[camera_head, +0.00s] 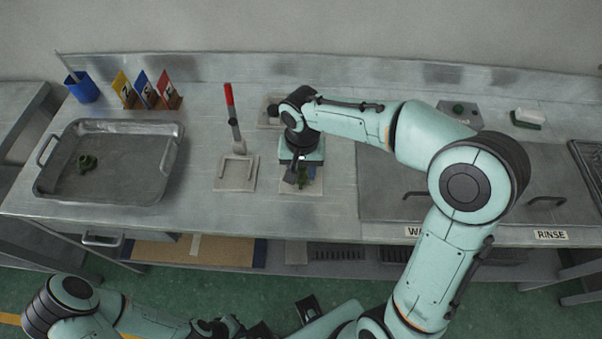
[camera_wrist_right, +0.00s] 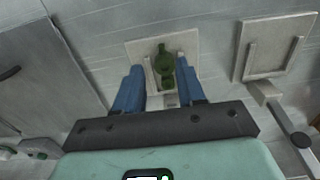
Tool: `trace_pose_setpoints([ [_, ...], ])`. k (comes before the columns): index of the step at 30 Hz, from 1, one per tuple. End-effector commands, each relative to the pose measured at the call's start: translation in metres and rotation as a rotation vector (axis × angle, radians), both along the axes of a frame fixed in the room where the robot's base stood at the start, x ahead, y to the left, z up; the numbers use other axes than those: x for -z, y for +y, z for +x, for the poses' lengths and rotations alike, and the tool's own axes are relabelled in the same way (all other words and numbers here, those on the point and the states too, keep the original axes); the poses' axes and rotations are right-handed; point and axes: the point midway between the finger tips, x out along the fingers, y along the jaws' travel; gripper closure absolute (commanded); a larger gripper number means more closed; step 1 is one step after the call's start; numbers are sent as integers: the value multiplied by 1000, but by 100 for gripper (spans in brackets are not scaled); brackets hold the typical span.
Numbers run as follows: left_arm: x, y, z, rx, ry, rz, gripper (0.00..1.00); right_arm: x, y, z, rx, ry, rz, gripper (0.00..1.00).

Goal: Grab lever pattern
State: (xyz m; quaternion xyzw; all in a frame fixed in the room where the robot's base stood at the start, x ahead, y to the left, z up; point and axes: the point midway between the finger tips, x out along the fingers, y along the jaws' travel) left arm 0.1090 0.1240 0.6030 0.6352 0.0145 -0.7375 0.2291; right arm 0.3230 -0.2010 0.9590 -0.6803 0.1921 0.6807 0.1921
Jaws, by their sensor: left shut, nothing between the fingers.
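The green lever pattern (camera_wrist_right: 164,62) lies on a light square mould plate (camera_wrist_right: 137,49) in the right wrist view. In the head view a small part of the pattern (camera_head: 302,176) shows below my right gripper (camera_head: 296,180), over the plate (camera_head: 312,187). My right gripper's two blue fingers (camera_wrist_right: 159,75) are open, one on each side of the pattern, with gaps between. Contact cannot be told. My left gripper (camera_head: 308,309) is shut and empty, low in front of the bench.
A second mould plate (camera_head: 229,185) lies left of my right gripper, with a red-handled tool (camera_head: 231,108) behind it. A blue cup (camera_head: 83,88) and coloured cards (camera_head: 146,89) stand at the back left.

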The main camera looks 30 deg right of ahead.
Motion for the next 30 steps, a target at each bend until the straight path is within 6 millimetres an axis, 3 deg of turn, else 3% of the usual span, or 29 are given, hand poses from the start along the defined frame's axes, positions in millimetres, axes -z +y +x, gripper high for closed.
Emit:
trace_pose_setpoints([
  [7,1,0,0,0,0,0,100,19,1,-2,-1,3,-1,61],
  [15,3,0,-1,0,1,0,100,57,5,-4,-1,2,0,61],
  [24,3,0,-1,0,1,0,100,62,5,-4,-1,-1,0,61],
  [25,3,0,-1,0,1,0,100,62,5,-4,-1,-1,0,67],
  [28,3,0,-1,0,1,0,100,61,5,-4,-1,-1,0,100],
  [30,3,0,-1,0,1,0,100,61,5,-4,-1,-1,0,100],
])
